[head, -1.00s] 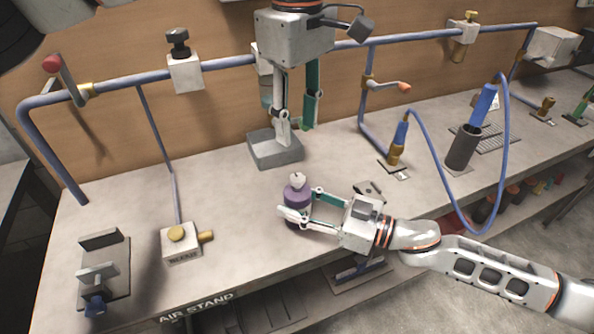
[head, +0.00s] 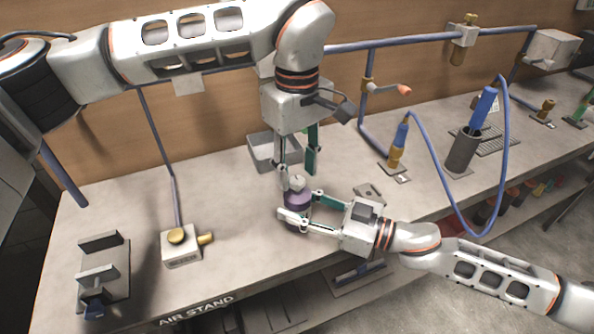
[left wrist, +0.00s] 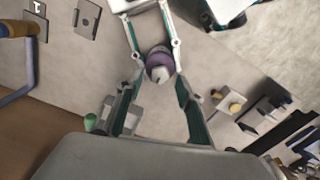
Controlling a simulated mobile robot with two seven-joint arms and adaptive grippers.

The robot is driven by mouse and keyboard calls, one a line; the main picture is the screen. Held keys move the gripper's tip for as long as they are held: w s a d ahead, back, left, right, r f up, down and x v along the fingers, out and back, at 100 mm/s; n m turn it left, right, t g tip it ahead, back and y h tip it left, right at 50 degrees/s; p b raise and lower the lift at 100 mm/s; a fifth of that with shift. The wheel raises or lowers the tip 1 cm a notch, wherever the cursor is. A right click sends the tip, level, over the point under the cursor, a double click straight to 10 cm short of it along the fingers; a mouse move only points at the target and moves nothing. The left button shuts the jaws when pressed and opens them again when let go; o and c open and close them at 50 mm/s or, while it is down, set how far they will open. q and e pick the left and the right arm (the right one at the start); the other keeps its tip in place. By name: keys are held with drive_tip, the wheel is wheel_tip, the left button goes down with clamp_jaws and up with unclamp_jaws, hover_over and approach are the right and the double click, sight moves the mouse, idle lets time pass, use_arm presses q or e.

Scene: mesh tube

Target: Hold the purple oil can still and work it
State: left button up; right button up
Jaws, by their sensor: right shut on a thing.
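The purple oil can (head: 297,206) with a pale top stands upright on the bench near its front edge. My right gripper (head: 293,221) comes in from the right and is shut around the can's body. My left gripper (head: 297,176) points down from above, its fingers apart and empty, just behind and over the can's top. In the left wrist view the can (left wrist: 160,66) shows beyond the open fingers of my left gripper (left wrist: 156,110), with the right gripper's fingers on both sides of it.
A grey open tray (head: 262,150) sits behind the can. A white block with a brass knob (head: 181,249) and a grey vise-like fixture (head: 104,268) stand at the left. A blue hose loops at the right. Bench space left of the can is clear.

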use_arm(q)
drive_tip(key=shift+f, duration=0.6)
clamp_jaws()
drive_tip(key=shift+n, duration=0.3)
